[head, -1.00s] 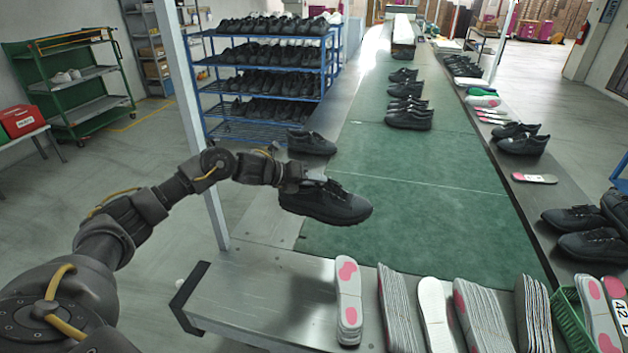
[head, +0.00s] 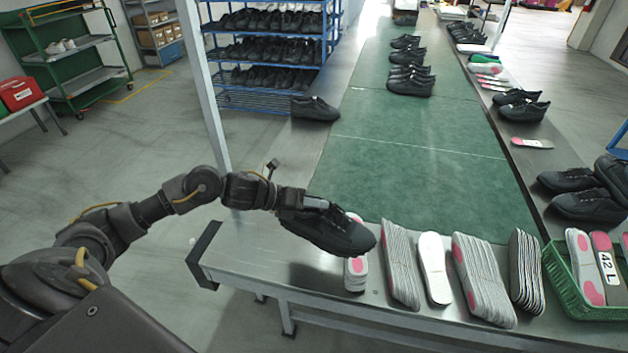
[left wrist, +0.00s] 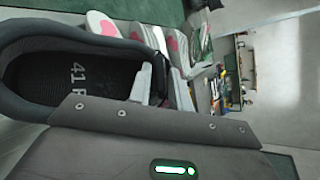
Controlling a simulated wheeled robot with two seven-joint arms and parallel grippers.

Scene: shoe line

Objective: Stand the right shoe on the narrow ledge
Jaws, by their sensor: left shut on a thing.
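A black shoe (head: 336,232) is held by my left gripper (head: 318,204) at its heel end, toe pointing right, over the near metal strip of the table. In the left wrist view the shoe's opening (left wrist: 75,75) fills the left side, and its insole reads "41 R". A finger of the left gripper (left wrist: 148,85) shows at the shoe's collar. Another black shoe (head: 315,108) stands on the narrow metal ledge (head: 322,135) left of the green belt. My right gripper is in neither view.
Stacks of insoles (head: 400,265) line the near metal strip, partly behind the held shoe. A green basket (head: 585,285) is at the right. The green belt (head: 410,165) is bare in its near part. More shoes (head: 410,80) stand farther along it. A metal post (head: 205,95) rises left of the ledge.

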